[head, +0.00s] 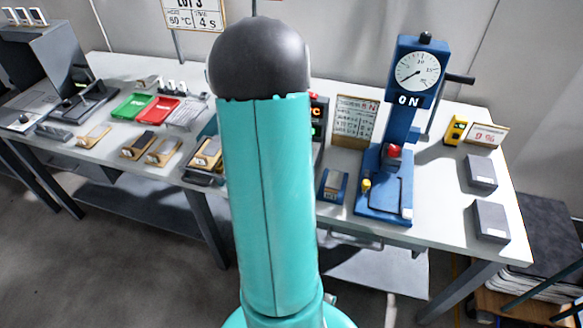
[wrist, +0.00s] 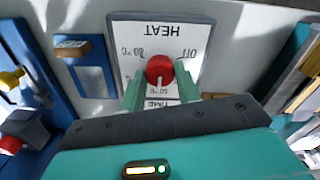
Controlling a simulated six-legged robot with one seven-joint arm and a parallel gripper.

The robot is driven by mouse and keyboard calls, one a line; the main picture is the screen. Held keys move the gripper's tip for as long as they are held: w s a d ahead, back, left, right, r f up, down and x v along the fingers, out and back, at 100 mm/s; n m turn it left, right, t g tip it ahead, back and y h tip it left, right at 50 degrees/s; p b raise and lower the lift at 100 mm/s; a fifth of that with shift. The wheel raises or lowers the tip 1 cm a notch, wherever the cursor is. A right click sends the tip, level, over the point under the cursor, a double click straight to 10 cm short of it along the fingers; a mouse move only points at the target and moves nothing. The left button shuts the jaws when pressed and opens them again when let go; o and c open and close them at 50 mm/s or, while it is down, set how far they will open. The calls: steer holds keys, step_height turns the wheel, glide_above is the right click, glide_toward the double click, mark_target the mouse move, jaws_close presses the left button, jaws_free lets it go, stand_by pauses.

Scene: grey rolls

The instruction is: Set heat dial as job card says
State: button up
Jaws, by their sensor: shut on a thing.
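The heat panel (wrist: 135,35) is upside down in the wrist view, with HEAT, OFF and temperature marks around a red dial (wrist: 159,69). My gripper (wrist: 160,88) is shut on the red dial, one finger on each side. The dial's white mark points down in the picture, toward a temperature label partly hidden by the fingers. In the head view my teal arm hides the panel and gripper. A card (head: 194,14) on a pole reads LOT 3, a temperature that looks like 60 °C, and 4 s; its top is cut off.
A blue press (head: 397,110) with a round gauge stands right of my arm. A text board (head: 353,121) and a lit display (head: 318,120) stand between. Green (head: 132,106) and red (head: 158,110) trays lie left on the white bench. Grey boxes (head: 481,172) lie at the right.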

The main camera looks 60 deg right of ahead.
stand_by(0.4)
steer(key=o, duration=1)
steer(key=shift+c, duration=0.2)
step_height(320, 180, up, 14)
